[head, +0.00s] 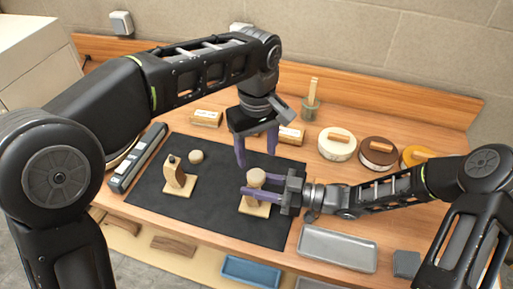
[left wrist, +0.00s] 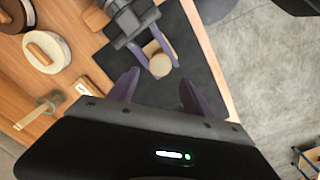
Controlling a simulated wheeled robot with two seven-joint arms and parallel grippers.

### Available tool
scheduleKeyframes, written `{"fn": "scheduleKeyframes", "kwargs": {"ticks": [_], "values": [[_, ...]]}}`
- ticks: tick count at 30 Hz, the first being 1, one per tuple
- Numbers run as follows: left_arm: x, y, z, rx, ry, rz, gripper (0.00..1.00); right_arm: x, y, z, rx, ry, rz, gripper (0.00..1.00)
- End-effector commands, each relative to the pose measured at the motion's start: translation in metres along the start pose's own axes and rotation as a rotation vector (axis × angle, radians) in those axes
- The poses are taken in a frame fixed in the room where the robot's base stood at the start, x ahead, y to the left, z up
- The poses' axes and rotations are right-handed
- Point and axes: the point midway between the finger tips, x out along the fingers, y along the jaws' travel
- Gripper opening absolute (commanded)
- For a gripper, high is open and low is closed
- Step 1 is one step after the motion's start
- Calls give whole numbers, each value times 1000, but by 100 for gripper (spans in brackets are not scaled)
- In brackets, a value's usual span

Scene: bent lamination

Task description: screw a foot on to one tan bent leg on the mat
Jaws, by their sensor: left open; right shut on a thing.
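On the black mat (head: 225,222) stand two tan bent legs on flat square bases. The left leg (head: 177,172) stands free, with a dark stub on top and a round tan foot (head: 196,156) lying behind it. The right leg (head: 254,204) has another round tan foot (head: 256,176) at its top; I cannot tell whether it is threaded on. My right gripper (head: 247,192) is shut on this right leg from the right, just under the foot. My left gripper (head: 256,158) is open, pointing down above that foot. The left wrist view shows the foot (left wrist: 159,66) beyond my open fingers.
Round tins (head: 337,146) and a pot with a brush (head: 311,106) stand behind the mat at right. A grey tray (head: 338,249) lies to the front right. A long grey tool (head: 137,158) lies along the left edge. The mat's front left is clear.

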Motion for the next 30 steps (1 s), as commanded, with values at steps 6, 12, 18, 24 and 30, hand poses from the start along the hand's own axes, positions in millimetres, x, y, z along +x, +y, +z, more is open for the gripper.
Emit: {"fn": "scheduleKeyframes", "kwargs": {"ticks": [6, 12, 18, 24, 30], "values": [[22, -1, 0, 0, -1, -3, 58, 0, 0, 0, 0, 0, 0, 0], [52, -1, 0, 0, -2, -4, 58, 0, 0, 0, 0, 0, 0, 0], [72, 0, 0, 0, 0, -1, 58, 0, 0, 0, 0, 0, 0, 0], [77, 0, 0, 0, 1, 0, 58, 0, 0, 0, 0, 0, 0, 0], [77, 0, 0, 0, 1, 0, 55, 0, 0, 0, 0, 0, 0, 0]]}}
